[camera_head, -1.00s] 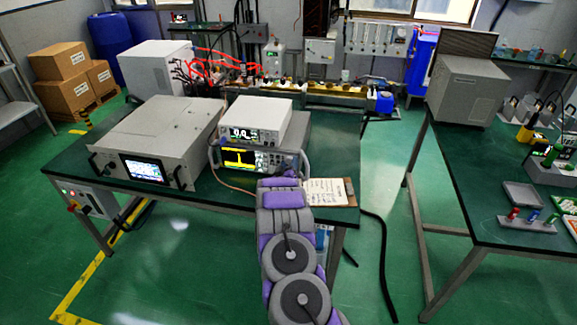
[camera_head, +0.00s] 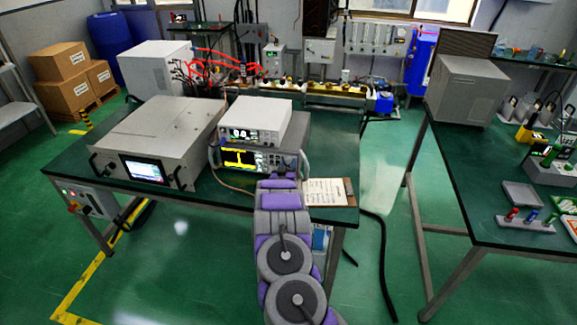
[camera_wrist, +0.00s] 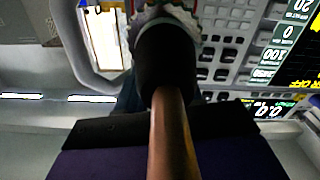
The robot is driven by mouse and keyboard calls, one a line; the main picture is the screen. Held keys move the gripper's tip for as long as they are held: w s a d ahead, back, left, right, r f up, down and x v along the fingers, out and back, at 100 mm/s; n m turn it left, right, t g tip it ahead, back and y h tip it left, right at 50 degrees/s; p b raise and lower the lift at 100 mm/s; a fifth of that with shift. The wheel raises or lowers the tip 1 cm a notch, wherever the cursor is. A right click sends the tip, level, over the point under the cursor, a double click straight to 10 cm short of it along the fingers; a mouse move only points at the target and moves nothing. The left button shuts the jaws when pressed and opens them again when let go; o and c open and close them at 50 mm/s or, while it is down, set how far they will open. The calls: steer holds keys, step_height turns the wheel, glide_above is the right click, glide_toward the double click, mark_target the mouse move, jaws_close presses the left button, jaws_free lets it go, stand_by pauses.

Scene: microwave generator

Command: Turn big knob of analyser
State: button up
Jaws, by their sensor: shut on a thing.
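The analyser (camera_head: 240,158) is the lower bench instrument, with a yellow trace on its screen. Its front also shows in the wrist view, with the keypad (camera_wrist: 225,50) and part of the screen (camera_wrist: 300,60) on the right. My gripper (camera_wrist: 160,118) is at the right part of the front, between keypad and side handle (camera_wrist: 98,45). A brown cable (camera_wrist: 172,130) with a black boot (camera_wrist: 165,55) runs across the wrist view and hides the fingertips. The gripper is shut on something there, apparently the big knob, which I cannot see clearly.
A white instrument (camera_head: 255,115) stands on the analyser. A large grey unit (camera_head: 150,130) stands to its left. A clipboard (camera_head: 328,192) lies right of my arm on the green table (camera_head: 205,200). A black cable (camera_head: 382,240) hangs down to the floor.

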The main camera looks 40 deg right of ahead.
steer(key=shift+m, duration=0.4)
steer(key=o, duration=1)
steer(key=shift+o, duration=0.2)
steer(key=shift+a, duration=0.1)
steer(key=p+v, duration=0.3)
steer(key=v, duration=1.4)
steer(key=shift+s, duration=0.1)
